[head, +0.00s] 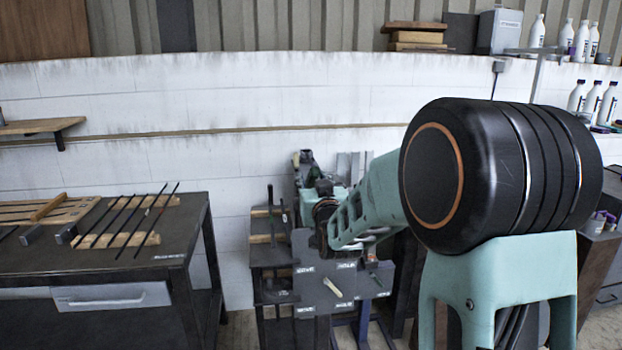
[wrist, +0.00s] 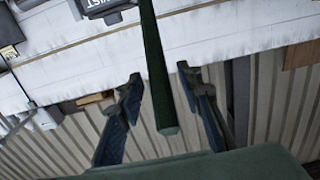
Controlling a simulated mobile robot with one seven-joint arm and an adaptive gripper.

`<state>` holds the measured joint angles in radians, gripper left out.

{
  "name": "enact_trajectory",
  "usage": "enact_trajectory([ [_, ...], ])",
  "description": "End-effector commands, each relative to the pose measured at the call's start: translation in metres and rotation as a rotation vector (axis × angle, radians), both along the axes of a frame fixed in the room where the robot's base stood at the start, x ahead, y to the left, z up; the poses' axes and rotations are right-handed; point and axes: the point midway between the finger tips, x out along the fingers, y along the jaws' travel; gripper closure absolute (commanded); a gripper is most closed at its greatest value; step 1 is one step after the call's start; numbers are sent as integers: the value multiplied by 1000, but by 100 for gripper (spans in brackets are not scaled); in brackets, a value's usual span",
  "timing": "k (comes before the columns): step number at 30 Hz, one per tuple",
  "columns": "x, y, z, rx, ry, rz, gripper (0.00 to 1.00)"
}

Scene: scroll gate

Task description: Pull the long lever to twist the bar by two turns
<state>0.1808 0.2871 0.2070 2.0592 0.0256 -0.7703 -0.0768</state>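In the wrist view a long dark green rod, which looks like the lever (wrist: 155,75), comes down from the top edge to a blunt end. My gripper (wrist: 159,72) is open, with one finger on each side of the rod and a gap showing on both sides. I see no finger touching it. In the head view my gripper (head: 323,222) is small and partly hidden at the end of my green arm, in front of the dark workstand (head: 325,285). I cannot make out the lever or the bar it twists there.
A dark table (head: 120,255) at the left carries several thin rods (head: 130,225) on wooden rests. An upright dark rod (head: 270,212) stands left of the workstand. A white wall (head: 200,100) lies behind. Bottles (head: 582,40) stand on shelves at right. Floor shows between table and workstand.

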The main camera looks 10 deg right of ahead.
Motion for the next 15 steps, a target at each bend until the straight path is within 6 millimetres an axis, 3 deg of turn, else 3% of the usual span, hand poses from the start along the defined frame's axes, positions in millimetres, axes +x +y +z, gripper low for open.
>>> enact_trajectory([
  [11,4,0,0,0,-1,0,68],
  [15,4,0,0,0,-1,0,83],
])
